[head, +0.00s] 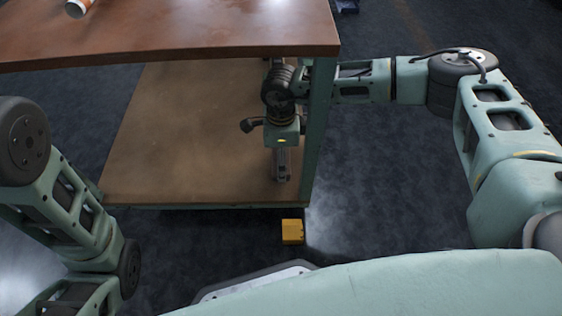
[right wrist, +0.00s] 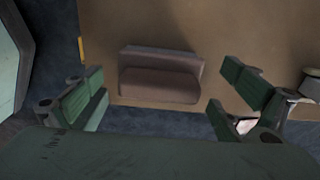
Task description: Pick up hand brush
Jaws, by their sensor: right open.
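A brown block-shaped thing (right wrist: 160,75), which looks like the hand brush, lies on the tan shelf board near its edge in the right wrist view. My right gripper (head: 282,168) is over the lower shelf of the workbench, close to its right post. In the right wrist view its green fingers are wide apart, one on each side of the brown block, with clear gaps and nothing held. The brown block is hidden in the head view. My left arm shows at the lower left of the head view, but its gripper does not.
The bench top (head: 180,35) overhangs the lower shelf (head: 165,135). The bench's green post (head: 318,130) stands right beside my right gripper. A yellow block (head: 292,231) is on the dark floor in front.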

